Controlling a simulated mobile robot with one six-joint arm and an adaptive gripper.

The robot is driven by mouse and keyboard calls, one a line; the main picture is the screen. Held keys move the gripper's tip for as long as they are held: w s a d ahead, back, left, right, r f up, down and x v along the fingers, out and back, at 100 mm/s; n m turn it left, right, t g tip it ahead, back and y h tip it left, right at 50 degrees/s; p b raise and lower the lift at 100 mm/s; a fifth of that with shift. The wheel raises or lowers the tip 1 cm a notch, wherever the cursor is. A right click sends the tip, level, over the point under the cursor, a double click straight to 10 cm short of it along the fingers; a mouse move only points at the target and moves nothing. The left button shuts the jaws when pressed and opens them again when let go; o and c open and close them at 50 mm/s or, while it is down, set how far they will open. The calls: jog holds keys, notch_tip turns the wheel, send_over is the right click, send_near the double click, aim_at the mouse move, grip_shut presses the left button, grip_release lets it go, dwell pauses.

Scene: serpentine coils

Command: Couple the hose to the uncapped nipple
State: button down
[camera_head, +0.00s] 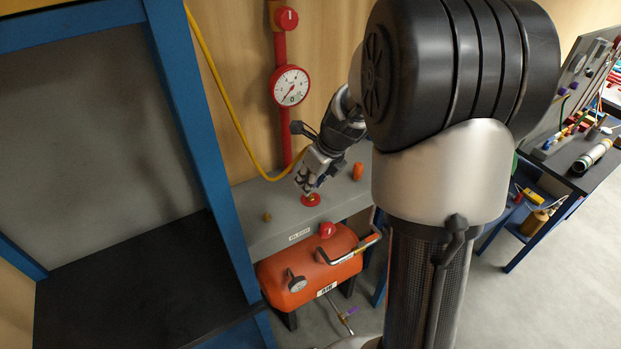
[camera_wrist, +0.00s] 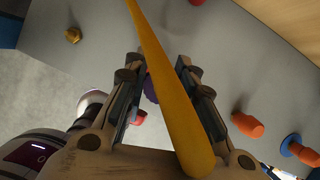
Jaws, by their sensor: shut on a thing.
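The yellow hose (camera_head: 217,80) hangs from the upper left in the head view and curves along the wall to my gripper (camera_head: 306,186). In the wrist view the hose (camera_wrist: 172,95) crosses between the fingers of my gripper (camera_wrist: 160,66), which is shut on it. A purple part (camera_wrist: 151,90) shows behind the hose; its nature is unclear. A small bare brass fitting (camera_head: 267,216) stands on the grey bench, also in the wrist view (camera_wrist: 73,35). A red-collared fitting (camera_head: 311,200) sits just below my gripper. Whether the hose end touches it is hidden.
An orange cap (camera_head: 358,171) stands right on the grey bench (camera_head: 262,234); another orange cap on a blue base (camera_wrist: 299,149) is further right in the wrist view. A red pipe with a gauge (camera_head: 290,86) rises behind. An orange tank (camera_head: 315,270) is below.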

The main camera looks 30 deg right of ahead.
jog(key=shift+f, duration=0.1)
jog(key=shift+f+b, duration=0.55)
jog(key=shift+f, duration=0.35)
jog(key=shift+f, duration=0.4)
jog(key=c, duration=1.2)
grip_release()
jog(key=shift+c, duration=0.2)
